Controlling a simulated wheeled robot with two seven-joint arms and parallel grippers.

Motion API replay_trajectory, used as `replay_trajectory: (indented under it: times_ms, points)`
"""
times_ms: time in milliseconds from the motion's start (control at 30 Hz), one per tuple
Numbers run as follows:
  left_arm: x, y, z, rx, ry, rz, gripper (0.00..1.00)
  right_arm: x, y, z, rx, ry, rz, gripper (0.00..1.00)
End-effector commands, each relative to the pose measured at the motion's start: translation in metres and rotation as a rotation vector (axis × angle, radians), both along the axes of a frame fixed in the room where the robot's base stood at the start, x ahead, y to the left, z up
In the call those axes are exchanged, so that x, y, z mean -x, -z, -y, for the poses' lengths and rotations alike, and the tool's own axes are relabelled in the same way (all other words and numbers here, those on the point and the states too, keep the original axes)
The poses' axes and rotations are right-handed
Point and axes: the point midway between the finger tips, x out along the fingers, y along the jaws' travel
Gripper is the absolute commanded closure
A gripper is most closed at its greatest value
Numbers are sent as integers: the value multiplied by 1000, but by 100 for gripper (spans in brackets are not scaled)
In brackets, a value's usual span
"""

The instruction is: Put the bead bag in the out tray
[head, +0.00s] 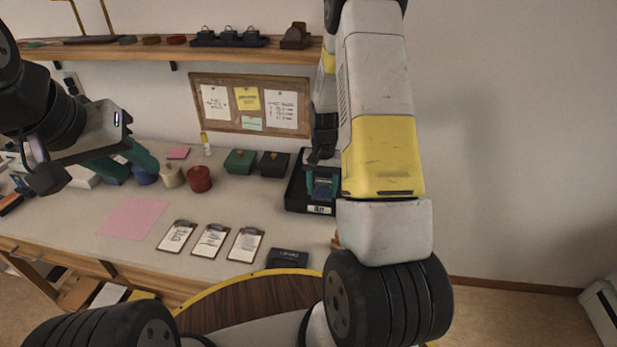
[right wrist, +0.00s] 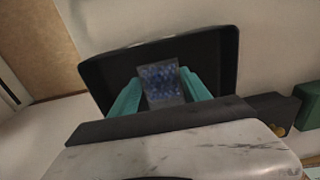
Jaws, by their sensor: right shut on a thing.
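The bead bag, a small clear bag of blue beads (right wrist: 162,84), is between the teal fingers of my right gripper (right wrist: 161,92) in the right wrist view. My right gripper is shut on it. The black out tray (right wrist: 215,50) lies behind and around the bag in that view. In the head view, the tray (head: 294,194) is at the right end of the bench, and my right gripper (head: 323,180) is over it, partly hidden by my arm. I cannot tell whether the bag touches the tray floor. My left gripper (head: 125,165) is open and empty over the bench's left part.
A green box (head: 240,161) and a black box (head: 274,164) stand left of the tray. A red pot (head: 199,179) and a cream pot (head: 172,176) stand near my left gripper. Several clipboards (head: 211,241) and a dark case (head: 287,257) lie along the front. A pink sheet (head: 133,217) lies left.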

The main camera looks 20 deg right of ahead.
Motion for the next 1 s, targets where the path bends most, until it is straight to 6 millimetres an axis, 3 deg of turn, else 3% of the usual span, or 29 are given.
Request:
replay_trajectory:
  times_ms: [200,533,567,667,1000]
  points:
    - [0,0,0,0,0,0,64,1,29,0,0,0,-2,90]
    - [0,0,0,0,0,0,64,0,31,0,0,-1,-1,90]
    - [0,0,0,0,0,0,64,0,31,0,0,-1,-1,43]
    - [0,0,0,0,0,0,64,0,31,0,0,-1,-1,23]
    - [0,0,0,0,0,0,64,0,29,0,0,-1,0,23]
